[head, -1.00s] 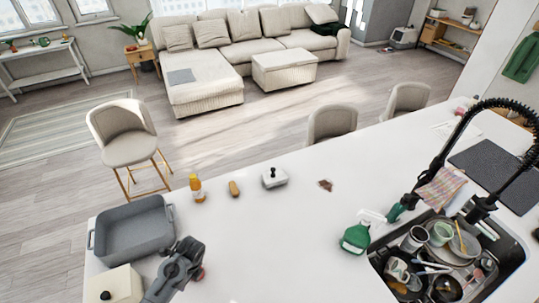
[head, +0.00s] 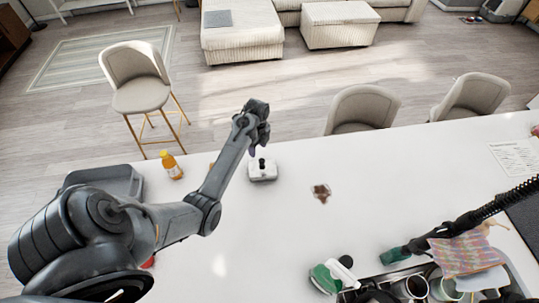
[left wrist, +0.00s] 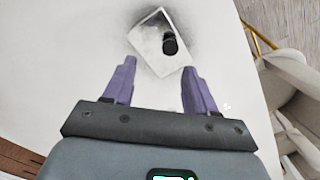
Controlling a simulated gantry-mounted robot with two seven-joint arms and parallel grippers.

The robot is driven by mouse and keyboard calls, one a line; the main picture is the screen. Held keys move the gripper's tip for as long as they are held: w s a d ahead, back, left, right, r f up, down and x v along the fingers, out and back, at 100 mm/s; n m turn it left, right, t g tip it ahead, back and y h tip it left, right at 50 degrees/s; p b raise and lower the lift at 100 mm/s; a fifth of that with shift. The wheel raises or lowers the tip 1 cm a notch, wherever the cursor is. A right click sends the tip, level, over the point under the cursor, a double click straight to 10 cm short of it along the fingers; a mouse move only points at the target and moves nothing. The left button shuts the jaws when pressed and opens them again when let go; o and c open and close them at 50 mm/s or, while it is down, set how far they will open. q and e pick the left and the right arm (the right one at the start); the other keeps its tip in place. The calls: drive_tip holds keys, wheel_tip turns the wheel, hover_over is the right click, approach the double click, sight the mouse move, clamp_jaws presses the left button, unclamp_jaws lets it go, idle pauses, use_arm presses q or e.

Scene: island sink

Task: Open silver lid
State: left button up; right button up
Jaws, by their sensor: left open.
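The silver lid with a black knob (head: 262,173) tops a small pale dish on the white counter, near its far edge. It looks closed. In the left wrist view the lid (left wrist: 150,36) lies just beyond my fingertips, turned at an angle, with the knob towards its right side. My left gripper (head: 256,151) is above and beside the lid's knob in the head view. In the left wrist view its two purple fingers (left wrist: 159,74) are spread apart with nothing between them. My right gripper is not in view.
A green spray bottle (head: 326,279) is by the cluttered sink. Stools (head: 362,108) stand beyond the counter.

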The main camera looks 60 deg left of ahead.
sight(262, 160)
use_arm(q)
drive_tip(key=f, duration=0.3)
drive_tip(key=w+f, duration=0.1)
drive_tip(key=f, duration=0.5)
drive_tip(key=shift+w+f, duration=0.25)
drive_tip(key=shift+w, duration=0.05)
drive_tip(key=shift+c, duration=0.3)
clamp_jaws()
